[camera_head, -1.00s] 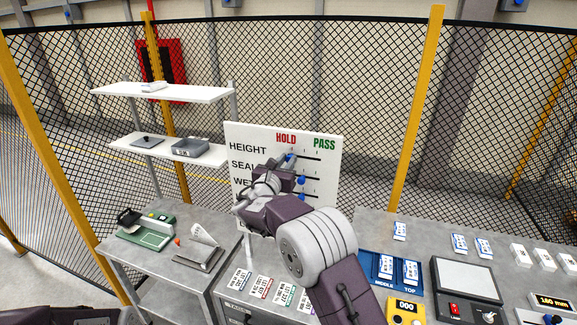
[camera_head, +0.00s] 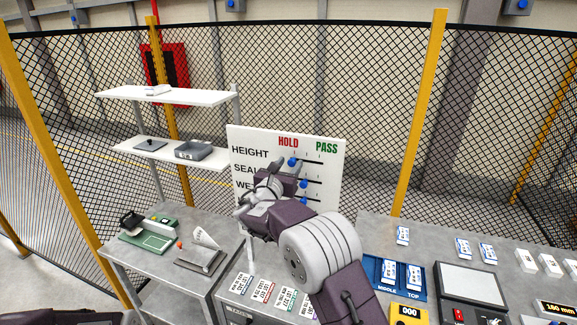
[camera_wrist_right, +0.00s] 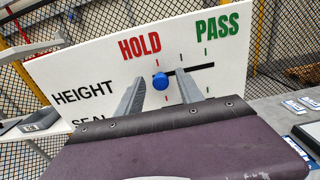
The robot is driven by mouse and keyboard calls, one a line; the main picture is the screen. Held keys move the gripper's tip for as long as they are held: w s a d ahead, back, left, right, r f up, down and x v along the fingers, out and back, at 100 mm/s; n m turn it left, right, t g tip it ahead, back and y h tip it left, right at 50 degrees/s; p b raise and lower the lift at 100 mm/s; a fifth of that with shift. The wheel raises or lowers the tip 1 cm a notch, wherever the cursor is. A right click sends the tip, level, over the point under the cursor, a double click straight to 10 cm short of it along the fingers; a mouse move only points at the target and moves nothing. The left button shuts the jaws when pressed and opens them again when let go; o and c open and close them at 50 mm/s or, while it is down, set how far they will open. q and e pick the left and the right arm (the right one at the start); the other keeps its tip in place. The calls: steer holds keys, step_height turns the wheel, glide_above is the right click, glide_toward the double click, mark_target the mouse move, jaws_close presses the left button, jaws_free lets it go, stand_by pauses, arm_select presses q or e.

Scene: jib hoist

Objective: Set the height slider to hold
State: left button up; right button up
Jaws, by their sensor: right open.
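A white board (camera_head: 318,151) carries the rows HEIGHT, SEAL and a partly hidden third, with HOLD and PASS above. The height slider's round blue knob (camera_head: 292,162) is at the left, HOLD end of its slot. In the right wrist view the knob (camera_wrist_right: 160,81) sits by the tick marks under HOLD, with the bare slot running right towards PASS. My right gripper (camera_head: 283,170) is open. In the wrist view its two fingers (camera_wrist_right: 163,90) stand apart on either side of the knob, with gaps visible. My left gripper is not in view.
Two lower blue knobs (camera_head: 303,184) are close to my right arm. A grey table (camera_head: 230,278) with labelled cards is below the board. A blue tray (camera_head: 374,270) is to the right. Shelves (camera_head: 195,96) and a mesh fence stand behind.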

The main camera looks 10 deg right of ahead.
steer(key=s+a+b, duration=0.1)
steer(key=s+a+f+b, duration=0.1)
steer(key=shift+s+a, duration=0.3)
steer(key=shift+s, duration=0.1)
steer(key=b, duration=0.2)
glide_toward(289, 164)
steer(key=shift+s+r, duration=0.45)
